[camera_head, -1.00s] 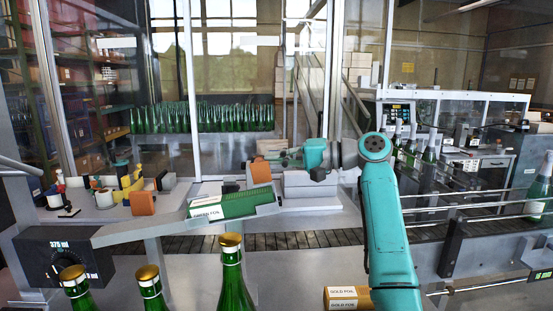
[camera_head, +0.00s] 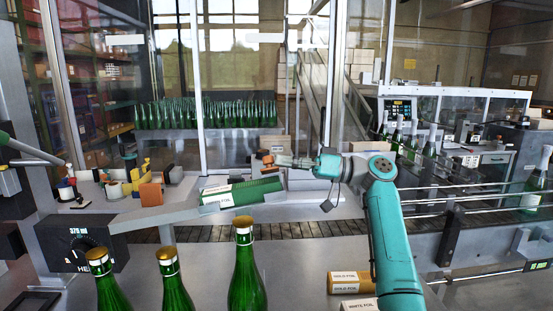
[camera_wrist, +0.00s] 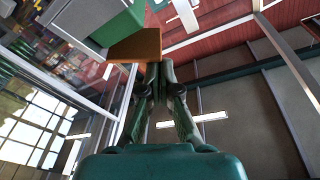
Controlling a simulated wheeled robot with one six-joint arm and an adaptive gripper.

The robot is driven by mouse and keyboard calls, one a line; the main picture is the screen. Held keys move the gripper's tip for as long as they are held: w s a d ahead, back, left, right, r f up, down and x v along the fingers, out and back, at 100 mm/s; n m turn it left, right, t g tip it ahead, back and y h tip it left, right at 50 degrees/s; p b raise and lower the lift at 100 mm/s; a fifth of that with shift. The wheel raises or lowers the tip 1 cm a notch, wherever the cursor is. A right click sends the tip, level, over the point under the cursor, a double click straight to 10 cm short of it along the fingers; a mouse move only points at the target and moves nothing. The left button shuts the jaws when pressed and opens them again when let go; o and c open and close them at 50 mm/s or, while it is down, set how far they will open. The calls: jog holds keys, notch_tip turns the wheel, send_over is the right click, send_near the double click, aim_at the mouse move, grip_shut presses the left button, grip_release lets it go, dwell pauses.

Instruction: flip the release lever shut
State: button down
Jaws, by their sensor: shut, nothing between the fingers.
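A small orange tab (camera_head: 268,159), which I take to be the release lever, stands just behind the magazine holding a green foil stack (camera_head: 256,190). The tab also shows in the wrist view as a flat orange block (camera_wrist: 136,46). My gripper (camera_head: 284,160) is shut and empty, reaching left from the arm, with its fingertips close to the tab. In the wrist view my fingertips (camera_wrist: 160,66) lie together at the block's lower right edge. I cannot tell whether they touch it. The lever's pivot is not clear.
Several green bottles with gold tops (camera_head: 245,270) stand in front. A black dial box (camera_head: 80,245) is at the left, and another orange block (camera_head: 151,194) stands near it. Foil boxes (camera_head: 350,283) lie front right. Glass guarding stands behind, and rails run along the right.

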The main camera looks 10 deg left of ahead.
jog(key=n+g, duration=0.1)
jog(key=n, duration=0.1)
jog(key=f+n+g, duration=0.1)
jog(key=n, duration=0.1)
jog(key=s+f+n, duration=0.1)
jog(key=n, duration=0.1)
jog(key=shift+d+f+g, duration=0.15)
jog(key=shift+d+g, duration=0.15)
jog(key=shift+g, duration=0.1)
jog(key=shift+f, duration=0.15)
jog(key=v, duration=1.2)
jog(key=shift+s, duration=0.1)
dwell(0.3)
